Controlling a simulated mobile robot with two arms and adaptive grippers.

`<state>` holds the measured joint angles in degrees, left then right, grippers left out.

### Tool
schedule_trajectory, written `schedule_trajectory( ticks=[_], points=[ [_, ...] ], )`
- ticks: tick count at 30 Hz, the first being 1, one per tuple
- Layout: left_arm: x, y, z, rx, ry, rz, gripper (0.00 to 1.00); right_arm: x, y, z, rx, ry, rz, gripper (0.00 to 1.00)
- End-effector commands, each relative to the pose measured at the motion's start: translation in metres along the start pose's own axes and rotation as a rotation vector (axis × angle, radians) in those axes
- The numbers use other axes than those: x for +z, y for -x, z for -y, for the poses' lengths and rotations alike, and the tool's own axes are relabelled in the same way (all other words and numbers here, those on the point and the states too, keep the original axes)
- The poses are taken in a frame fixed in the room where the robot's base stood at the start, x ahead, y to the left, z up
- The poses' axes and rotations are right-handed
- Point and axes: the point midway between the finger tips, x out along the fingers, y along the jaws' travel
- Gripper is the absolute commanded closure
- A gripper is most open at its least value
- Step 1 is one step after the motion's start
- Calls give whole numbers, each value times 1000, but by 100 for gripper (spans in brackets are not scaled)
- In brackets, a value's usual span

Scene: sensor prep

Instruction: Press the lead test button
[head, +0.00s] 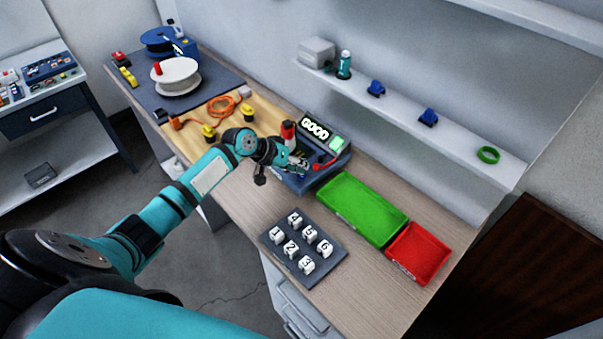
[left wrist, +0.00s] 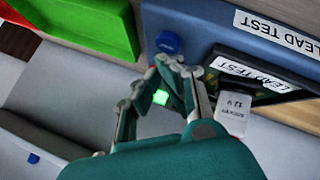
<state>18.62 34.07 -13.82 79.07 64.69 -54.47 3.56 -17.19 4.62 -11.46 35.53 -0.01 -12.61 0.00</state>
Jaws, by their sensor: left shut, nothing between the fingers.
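The blue lead tester (head: 341,160) stands on the bench; its screen (head: 315,129) reads "GOOD" and a green square (head: 337,143) is lit beside it. In the left wrist view the tester (left wrist: 205,22) carries "LEAD TEST" labels. A round blue button-like piece (left wrist: 168,42) sits near its edge, just beyond my fingertips; I cannot tell if they touch it. My left gripper (head: 299,166) is over the tester's front, shut and empty; it also shows in the left wrist view (left wrist: 168,68). It hides part of the tester. My right gripper is not in view.
A green tray (head: 362,208) and a red tray (head: 417,253) lie right of the tester. A dark holder (head: 328,266) with several numbered white blocks sits in front. A red-handled piece (head: 288,130) stands close behind my gripper. Spools and an orange cable (head: 228,103) lie to the left.

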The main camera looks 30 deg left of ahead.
Motion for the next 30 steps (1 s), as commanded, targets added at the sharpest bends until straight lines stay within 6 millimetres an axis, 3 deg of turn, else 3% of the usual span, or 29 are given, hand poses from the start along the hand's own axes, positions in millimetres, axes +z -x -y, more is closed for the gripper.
schedule_trajectory(
  ticks=[13,30],
  points=[
    [-4,5,-3,0,-1,-2,100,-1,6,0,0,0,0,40],
    [-28,38,-28,0,0,-2,100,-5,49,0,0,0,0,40]
  ],
)
